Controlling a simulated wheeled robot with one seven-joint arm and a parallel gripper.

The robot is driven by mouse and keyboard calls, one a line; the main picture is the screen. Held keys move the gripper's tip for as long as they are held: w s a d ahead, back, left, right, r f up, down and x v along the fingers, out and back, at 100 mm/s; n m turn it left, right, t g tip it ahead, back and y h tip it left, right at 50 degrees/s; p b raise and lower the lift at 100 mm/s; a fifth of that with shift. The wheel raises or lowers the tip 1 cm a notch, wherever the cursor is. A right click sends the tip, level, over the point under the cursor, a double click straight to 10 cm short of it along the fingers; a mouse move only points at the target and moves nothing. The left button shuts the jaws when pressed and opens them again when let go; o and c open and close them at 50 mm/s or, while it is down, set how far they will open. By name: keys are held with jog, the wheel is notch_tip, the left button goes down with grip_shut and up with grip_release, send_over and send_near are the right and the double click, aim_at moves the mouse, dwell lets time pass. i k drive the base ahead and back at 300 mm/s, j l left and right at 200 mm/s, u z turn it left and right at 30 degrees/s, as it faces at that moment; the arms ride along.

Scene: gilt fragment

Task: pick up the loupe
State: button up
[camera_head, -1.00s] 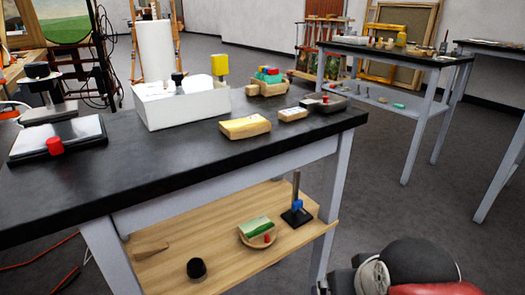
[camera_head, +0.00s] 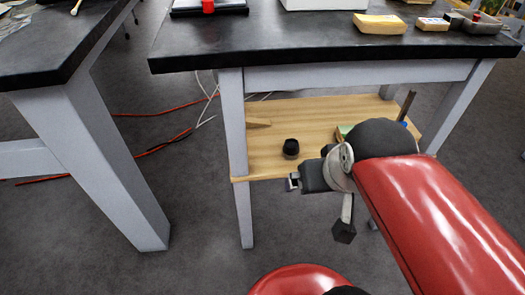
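A small black round thing (camera_head: 291,148), which looks like the loupe, stands on the wooden lower shelf (camera_head: 270,165) of the black-topped table. It is near the shelf's left part and nothing covers it. My red arm reaches in from the lower right. What looks like my gripper (camera_head: 294,182) is just in front of the shelf's front edge, below and close to the black thing in the picture, and apart from it. Its fingers are too small and turned to tell whether they are open or shut.
The black tabletop (camera_head: 300,42) overhangs the shelf. Its grey legs (camera_head: 233,120) flank the shelf opening. Another black-topped table (camera_head: 60,60) stands at left. Red and white cables (camera_head: 170,145) lie on the floor behind. My arm hides the shelf's right part.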

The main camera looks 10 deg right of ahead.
aim_at(290, 149)
jog(key=u, duration=0.4)
jog(key=k+l+u, duration=0.2)
jog(key=u, duration=0.2)
jog(key=k+l+u, duration=0.25)
jog(key=u, duration=0.2)
jog(key=k+l+u, duration=0.15)
jog(key=u, duration=0.25)
jog(key=k, duration=0.1)
